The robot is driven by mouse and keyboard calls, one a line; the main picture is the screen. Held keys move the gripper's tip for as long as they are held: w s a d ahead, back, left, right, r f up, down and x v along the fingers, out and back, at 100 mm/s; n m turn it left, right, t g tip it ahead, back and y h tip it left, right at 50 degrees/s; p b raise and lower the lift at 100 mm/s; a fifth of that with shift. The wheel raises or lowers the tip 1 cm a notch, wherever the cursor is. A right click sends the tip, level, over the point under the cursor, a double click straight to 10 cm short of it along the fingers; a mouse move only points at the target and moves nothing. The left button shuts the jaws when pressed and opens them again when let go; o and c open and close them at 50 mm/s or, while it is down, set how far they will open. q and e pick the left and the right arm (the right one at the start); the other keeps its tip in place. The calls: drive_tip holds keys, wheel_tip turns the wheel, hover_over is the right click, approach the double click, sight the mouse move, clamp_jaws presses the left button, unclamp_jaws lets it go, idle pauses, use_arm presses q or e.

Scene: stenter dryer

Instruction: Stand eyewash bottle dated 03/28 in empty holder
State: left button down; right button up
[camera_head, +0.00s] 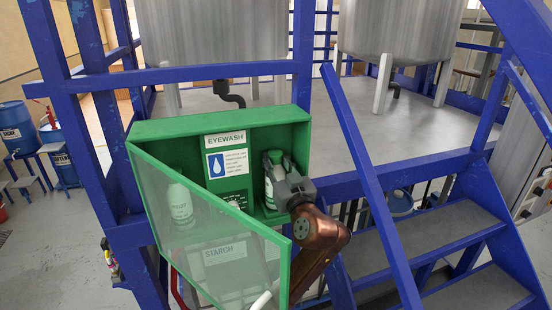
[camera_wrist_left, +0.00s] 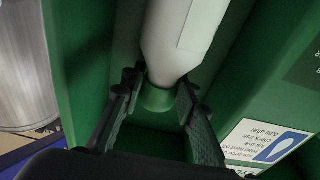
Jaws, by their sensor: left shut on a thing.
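A white eyewash bottle (camera_head: 270,188) with a green cap stands upright in the right side of the green eyewash cabinet (camera_head: 160,127). My left gripper (camera_head: 281,170) is shut on it near its top. In the left wrist view the two fingers (camera_wrist_left: 160,92) close around the green cap and neck (camera_wrist_left: 158,98), with the white body (camera_wrist_left: 182,38) beyond. Another white bottle (camera_head: 180,205) is in the left side, seen through the clear door. No date is legible. Whether the held bottle's base touches its holder is hidden. My right gripper is not in view.
The cabinet's clear door (camera_head: 205,245) hangs open toward me, left of my arm. A blue rail (camera_head: 370,190) and grey stairs (camera_head: 440,235) are close on the right. An instruction sign (camera_head: 228,160) is between the bottles. Steel tanks stand behind.

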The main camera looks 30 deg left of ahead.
use_arm(q)
drive_tip(key=shift+d, duration=0.1)
drive_tip(key=shift+f, duration=0.15)
drive_tip(key=c, duration=1.5)
unclamp_jaws()
drive_tip(key=shift+r, duration=0.3)
drive_tip(key=b+v, duration=0.5)
drive_tip(key=v, duration=0.7)
drive_tip(key=shift+f, duration=0.15)
